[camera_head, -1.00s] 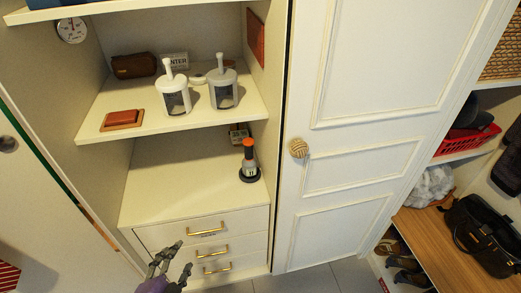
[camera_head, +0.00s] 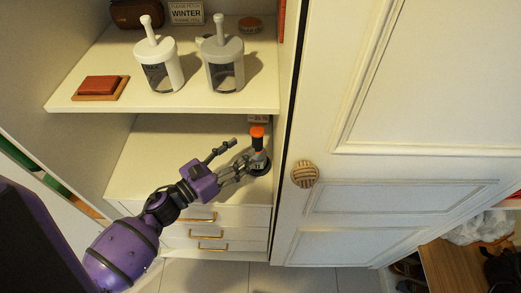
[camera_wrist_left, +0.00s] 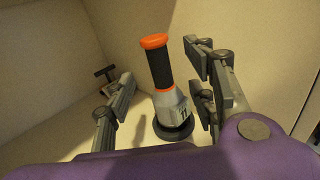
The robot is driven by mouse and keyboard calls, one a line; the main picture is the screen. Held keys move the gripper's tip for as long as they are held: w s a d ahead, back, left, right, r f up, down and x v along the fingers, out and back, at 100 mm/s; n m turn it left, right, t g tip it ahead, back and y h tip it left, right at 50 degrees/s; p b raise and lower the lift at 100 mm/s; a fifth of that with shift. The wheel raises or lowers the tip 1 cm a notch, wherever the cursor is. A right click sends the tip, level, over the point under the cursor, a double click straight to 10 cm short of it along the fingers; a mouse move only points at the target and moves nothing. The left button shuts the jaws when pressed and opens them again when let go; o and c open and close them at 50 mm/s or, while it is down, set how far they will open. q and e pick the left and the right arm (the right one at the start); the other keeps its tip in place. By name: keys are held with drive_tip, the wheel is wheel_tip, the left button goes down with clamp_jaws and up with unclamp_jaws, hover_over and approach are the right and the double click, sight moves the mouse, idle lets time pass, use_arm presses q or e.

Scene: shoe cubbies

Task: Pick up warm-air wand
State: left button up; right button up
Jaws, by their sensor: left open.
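The warm-air wand (camera_head: 257,140) stands upright on the lower shelf, near its right wall. It has an orange top, a black handle, a grey body and a dark round base. My left gripper (camera_head: 242,154) is open beside the wand; in the head view its fingers hide part of the wand's lower body. In the left wrist view the wand (camera_wrist_left: 164,78) shows between the spread fingers of my left gripper (camera_wrist_left: 165,82), with no clear contact on either side. My right gripper is not in view.
The upper shelf (camera_head: 200,104) overhangs the wand, with two white lidded canisters (camera_head: 222,66), a red-brown block (camera_head: 99,86) and a winter sign (camera_head: 186,12). Drawers (camera_head: 185,232) lie below. A closed white door (camera_head: 400,120) stands right. A small item (camera_wrist_left: 106,76) is behind the left finger.

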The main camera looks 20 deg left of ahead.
sight(253, 142)
use_arm(q)
drive_tip(key=shift+x, duration=1.25)
drive_tip(key=x, duration=0.2)
drive_tip(key=p+x, duration=0.1)
drive_tip(key=x, duration=0.1)
drive_tip(key=shift+w+f+p, duration=0.2)
drive_tip(key=shift+w+p, duration=0.1)
drive_tip(key=shift+w, duration=0.15)
drive_tip(key=shift+w+f, duration=0.1)
drive_tip(key=shift+w, duration=0.15)
drive_tip(key=shift+w+d, duration=0.1)
drive_tip(key=shift+c, duration=1.5)
drive_tip(key=c, duration=0.6)
clamp_jaws()
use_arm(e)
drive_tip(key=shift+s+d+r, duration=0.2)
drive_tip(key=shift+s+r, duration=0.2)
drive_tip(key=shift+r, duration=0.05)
